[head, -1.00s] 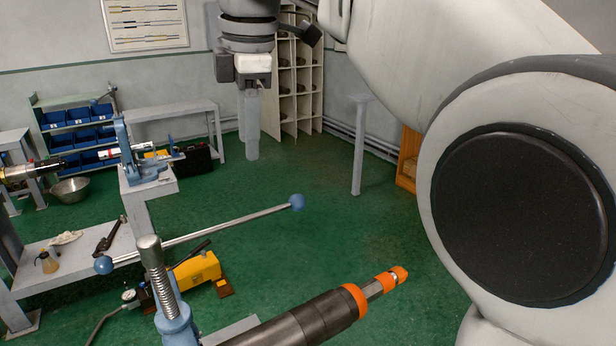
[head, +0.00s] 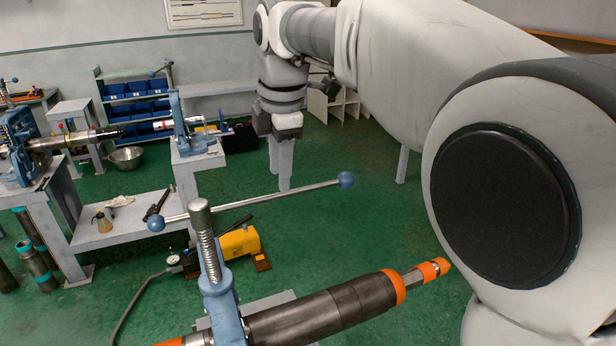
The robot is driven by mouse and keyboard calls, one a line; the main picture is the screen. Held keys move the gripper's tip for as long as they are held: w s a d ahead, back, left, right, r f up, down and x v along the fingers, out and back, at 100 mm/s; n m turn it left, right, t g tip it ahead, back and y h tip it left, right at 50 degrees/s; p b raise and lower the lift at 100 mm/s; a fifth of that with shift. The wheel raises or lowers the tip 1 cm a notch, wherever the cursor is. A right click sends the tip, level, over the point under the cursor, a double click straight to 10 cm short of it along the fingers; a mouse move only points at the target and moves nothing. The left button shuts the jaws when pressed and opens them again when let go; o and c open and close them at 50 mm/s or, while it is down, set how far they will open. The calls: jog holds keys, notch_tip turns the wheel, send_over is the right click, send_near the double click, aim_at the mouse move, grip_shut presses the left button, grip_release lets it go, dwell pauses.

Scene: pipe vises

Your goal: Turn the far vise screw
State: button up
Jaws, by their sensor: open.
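A blue pipe vise (head: 181,128) stands on a grey stand in the middle distance, left of my gripper; a thin upright screw (head: 169,74) shows above it. A pipe with a white band lies through this vise. Another blue vise (head: 17,150) holds a pipe at the left edge. The nearest vise (head: 220,300) has a threaded screw (head: 207,240) and a long bar handle (head: 250,202) with blue ball ends, and holds a dark tool with orange bands. My gripper (head: 281,180) points down, open and empty, apart from every vise; it appears above the bar's right part in the picture.
A yellow pump (head: 238,243) with a hose sits on the green floor. A grey bench (head: 115,228) carries a bottle and small tools. Blue bins (head: 135,105), a metal bowl (head: 126,156) and a shelf unit (head: 340,108) stand behind. Green floor is clear right of the bar.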

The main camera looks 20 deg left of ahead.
aim_at(279, 193)
jog(key=shift+w+a+f, duration=0.1)
jog(key=shift+w+f, duration=0.05)
jog(key=shift+f, duration=0.8)
jog(key=shift+w+a+f, duration=0.1)
jog(key=shift+w+f, duration=0.05)
jog(key=shift+f, duration=0.75)
grip_shut()
